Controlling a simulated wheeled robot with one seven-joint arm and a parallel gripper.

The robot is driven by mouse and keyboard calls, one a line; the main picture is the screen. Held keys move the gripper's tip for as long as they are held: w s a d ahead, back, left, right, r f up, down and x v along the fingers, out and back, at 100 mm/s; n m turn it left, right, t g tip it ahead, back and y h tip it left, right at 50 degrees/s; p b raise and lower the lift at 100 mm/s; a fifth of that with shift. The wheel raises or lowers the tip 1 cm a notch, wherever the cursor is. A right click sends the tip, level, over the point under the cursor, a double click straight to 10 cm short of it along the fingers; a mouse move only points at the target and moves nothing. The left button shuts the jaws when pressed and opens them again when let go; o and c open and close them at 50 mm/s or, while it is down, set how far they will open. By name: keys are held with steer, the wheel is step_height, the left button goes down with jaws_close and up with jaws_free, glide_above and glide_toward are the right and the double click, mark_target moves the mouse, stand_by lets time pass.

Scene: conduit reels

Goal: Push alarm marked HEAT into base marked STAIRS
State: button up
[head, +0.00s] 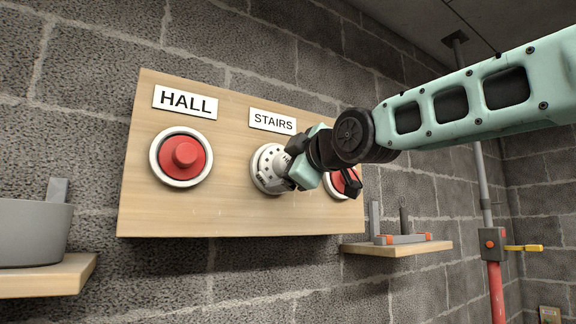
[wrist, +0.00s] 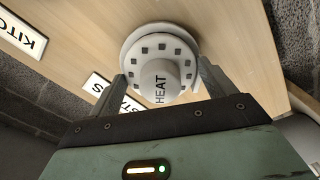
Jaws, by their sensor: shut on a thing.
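The white alarm marked HEAT (wrist: 160,75), with dark slots around its edge, is between the two fingers of my gripper (wrist: 167,80) in the wrist view. My gripper (head: 297,168) is shut on it at the board, below the STAIRS label (head: 272,121). That label also shows partly in the wrist view (wrist: 112,97). The alarm (head: 266,168) covers most of the STAIRS base (wrist: 150,28), whose pale rim shows behind it. The alarm is at the base and roughly face-on. I cannot tell whether it is fully seated.
A red alarm (head: 183,157) sits in the base below the HALL label (head: 186,101). Another red alarm (head: 340,181) is partly hidden behind my gripper. The wooden board (head: 225,215) is on a block wall. A grey bin (head: 32,233) and a small shelf (head: 400,248) flank it.

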steer(key=shift+r, duration=0.1)
steer(key=o, duration=0.9)
stand_by(0.3)
steer(key=p+v, duration=0.6)
steer(key=v, duration=0.3)
stand_by(0.9)
stand_by(0.3)
